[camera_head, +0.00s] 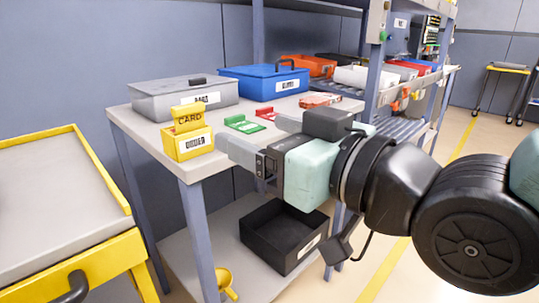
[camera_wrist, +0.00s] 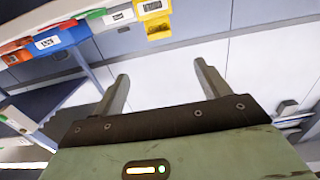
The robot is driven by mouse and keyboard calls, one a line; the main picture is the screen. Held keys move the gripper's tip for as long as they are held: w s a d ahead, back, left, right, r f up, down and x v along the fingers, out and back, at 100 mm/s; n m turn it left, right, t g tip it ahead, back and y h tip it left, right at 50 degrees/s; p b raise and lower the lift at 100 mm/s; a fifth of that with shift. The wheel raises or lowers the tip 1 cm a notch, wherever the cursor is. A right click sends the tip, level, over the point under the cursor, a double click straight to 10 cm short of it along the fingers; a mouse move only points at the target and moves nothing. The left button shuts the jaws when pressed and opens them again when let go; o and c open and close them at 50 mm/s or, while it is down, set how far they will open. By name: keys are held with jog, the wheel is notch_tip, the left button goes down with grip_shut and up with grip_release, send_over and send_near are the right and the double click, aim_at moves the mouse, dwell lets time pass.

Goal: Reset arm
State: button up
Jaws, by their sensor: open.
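My gripper (camera_head: 250,143) reaches in from the right, in front of the workbench (camera_head: 153,143) in the head view. Its two fingers are apart with nothing between them. In the wrist view my gripper (camera_wrist: 162,84) is also open and empty, with blue-grey wall panels beyond the fingers. A yellow box (camera_head: 189,145) with a yellow card marked CARD stands at the bench's front left corner, left of the fingertips. The yellow box also shows at the top of the wrist view (camera_wrist: 152,8).
A grey case (camera_head: 160,102) and a blue case (camera_head: 250,82) stand at the back of the bench. Green (camera_head: 242,123) and red (camera_head: 266,113) pieces lie between. A black bin (camera_head: 280,236) sits on the lower shelf. A yellow-edged cart (camera_head: 60,190) stands left. Floor at right is open.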

jog(key=shift+s+d, duration=0.1)
jog(key=shift+d, duration=0.05)
jog(key=shift+f, duration=0.1)
jog(key=s+d+f+m+g+h, duration=0.15)
jog(key=d+f+g+h, duration=0.3)
jog(key=f, duration=0.45)
jog(key=s+d+f+g+h, duration=0.3)
jog(key=d+f+h, duration=0.25)
jog(key=f, duration=0.35)
jog(key=s+d+f+g+h, duration=0.3)
jog(key=s+d+g, duration=0.1)
jog(key=s+d, duration=0.25)
notch_tip(320, 180, up, 24)
jog(key=p, duration=2.3)
jog(key=shift+w+d+m+p, duration=0.25)
jog(key=shift+w+m+p, duration=0.05)
jog(key=shift+m+p, duration=0.1)
